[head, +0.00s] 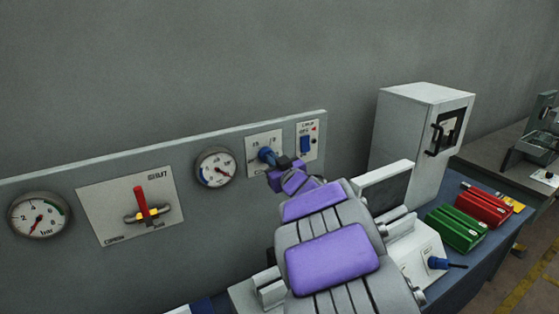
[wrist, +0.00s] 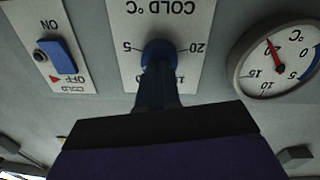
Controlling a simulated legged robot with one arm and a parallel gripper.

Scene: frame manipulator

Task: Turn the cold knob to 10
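The cold knob (head: 266,155) is a blue knob on a white plate in the head view. In the wrist view, which shows the labels upside down, the knob (wrist: 159,52) sits under "COLD °C", between marks 5 and 20. Its lower part is dark and runs down to my gripper's black edge; the marks there are partly covered. My gripper (head: 286,168), dark-tipped with purple pads, is right at the knob in the head view. Whether its fingers are closed on the knob is hidden. The knob's exact setting cannot be read.
A temperature gauge (head: 215,168) is beside the knob plate, its needle near 20 in the wrist view (wrist: 277,55). A blue ON/OFF switch (head: 305,144) is on the other side. A red-handled valve (head: 141,202) and pressure gauge (head: 39,215) are farther left. A white cabinet (head: 405,145) stands right.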

